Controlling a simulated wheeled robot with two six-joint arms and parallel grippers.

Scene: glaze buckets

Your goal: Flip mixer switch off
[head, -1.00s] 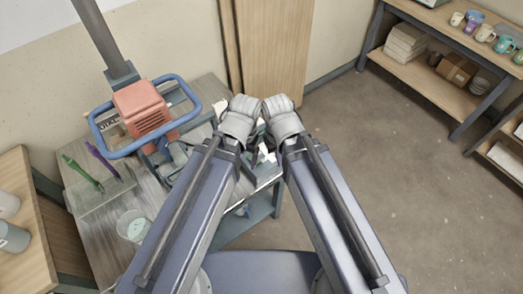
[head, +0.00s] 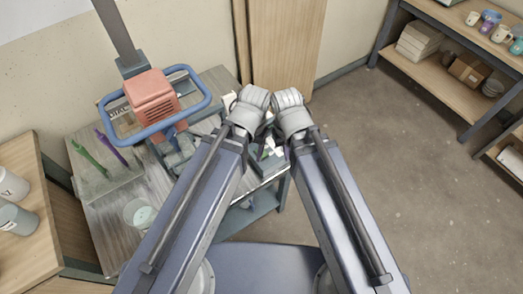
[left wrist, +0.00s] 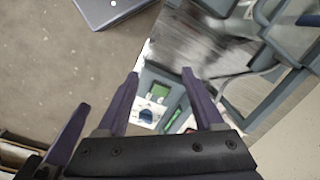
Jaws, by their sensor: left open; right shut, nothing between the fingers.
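The mixer has a red motor housing (head: 152,97) inside a blue tubular handle frame (head: 205,103), on a grey post above the bench. I cannot make out its switch in the head view. In the left wrist view a pale control panel (left wrist: 147,115) with a green display and a blue-and-white dial or switch shows beyond my left fingers; I cannot tell whether it belongs to the mixer. My left gripper (left wrist: 163,82) is open and empty, with the panel between its fingers in that view. My right gripper (head: 278,146) is shut and empty beside it, its tips mostly hidden.
The wooden bench top (head: 110,217) holds a clear container (head: 138,212) and green and purple tools (head: 88,158). A side table (head: 30,250) with cups stands at the left. Shelves (head: 425,75) with mugs and boxes stand at the right. The floor (head: 400,170) between is clear.

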